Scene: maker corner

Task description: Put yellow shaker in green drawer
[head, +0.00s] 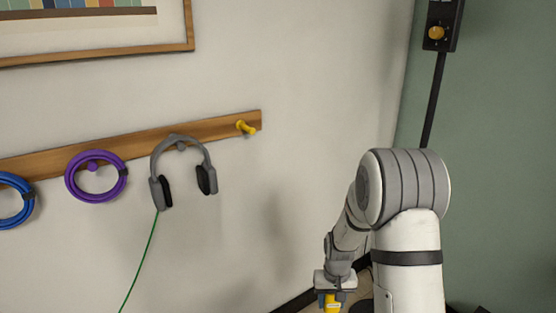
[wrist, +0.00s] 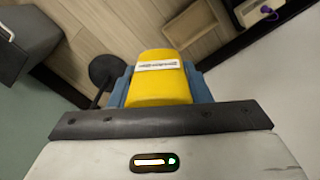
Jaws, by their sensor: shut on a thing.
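The yellow shaker (wrist: 160,82) is in my gripper, with a white label showing in the wrist view. Blue finger pads show on both sides of it. In the head view, my gripper (head: 332,297) is at the bottom, right of the middle, and the yellow shaker (head: 332,304) sticks out below it, partly cut off by the frame edge. My gripper is shut on the shaker and holds it above the floor. No green drawer can be made out in either view.
A wall rail (head: 60,163) carries grey headphones (head: 181,140), a purple coil (head: 73,184) and a blue coil (head: 26,215). Wood floor (wrist: 120,25) shows below.

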